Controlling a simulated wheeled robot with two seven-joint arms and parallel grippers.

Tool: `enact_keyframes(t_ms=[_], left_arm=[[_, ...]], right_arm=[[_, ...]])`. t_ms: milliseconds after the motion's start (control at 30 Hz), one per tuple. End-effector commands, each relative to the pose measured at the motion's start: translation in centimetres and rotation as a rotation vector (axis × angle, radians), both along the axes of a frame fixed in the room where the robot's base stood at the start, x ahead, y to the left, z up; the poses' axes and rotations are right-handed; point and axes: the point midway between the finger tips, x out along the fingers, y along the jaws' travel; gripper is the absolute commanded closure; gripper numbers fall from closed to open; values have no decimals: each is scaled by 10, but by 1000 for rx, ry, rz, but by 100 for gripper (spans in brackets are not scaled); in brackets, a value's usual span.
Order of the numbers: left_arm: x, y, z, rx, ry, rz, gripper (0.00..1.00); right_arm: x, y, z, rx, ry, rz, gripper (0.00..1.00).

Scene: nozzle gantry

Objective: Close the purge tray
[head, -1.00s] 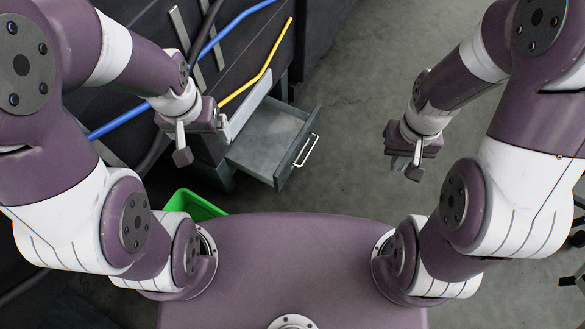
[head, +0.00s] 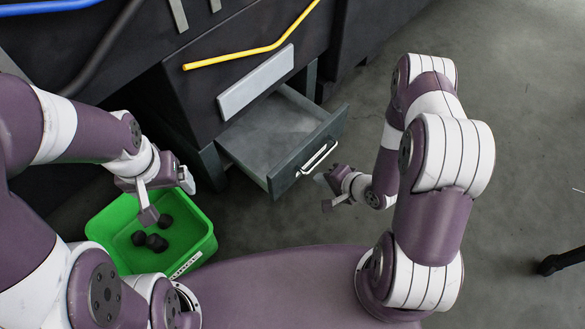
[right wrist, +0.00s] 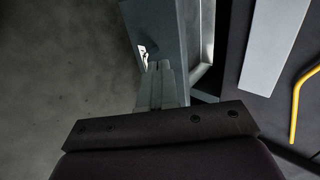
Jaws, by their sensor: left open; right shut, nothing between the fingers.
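The purge tray (head: 268,133) is a grey drawer standing pulled out of the dark cabinet, its floor bare. Its front panel (head: 308,150) carries a pale bar handle (head: 320,157). My right gripper (head: 324,190) is shut and empty, just in front of the handle side of the tray. In the right wrist view, its closed fingers (right wrist: 161,80) reach up to the tray's front panel (right wrist: 158,25); I cannot tell whether they touch it. The handle is mostly hidden there. My left gripper (head: 168,198) is open and empty, above the green bin.
A green bin (head: 203,243) with several dark lumps (head: 155,241) stands on the floor left of the tray. A yellow hose (head: 240,57) and a pale plate (head: 256,82) are on the cabinet above the tray. Open floor lies to the right.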

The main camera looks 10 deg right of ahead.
Motion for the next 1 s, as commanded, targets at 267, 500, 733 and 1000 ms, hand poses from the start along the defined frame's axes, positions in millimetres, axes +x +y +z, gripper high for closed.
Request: enact_keyframes(t_ms=[267,500,733,1000], left_arm=[[0,0,-41,0,1,0,12],[0,0,-63,0,1,0,12],[0,0,-70,0,1,0,12],[0,0,-69,0,1,0,12]], right_arm=[[34,28,-49,-4,-2,6,100],[65,51,-63,-4,-3,5,100],[79,62,-59,-4,-1,2,100],[80,63,-58,-4,0,1,100]])
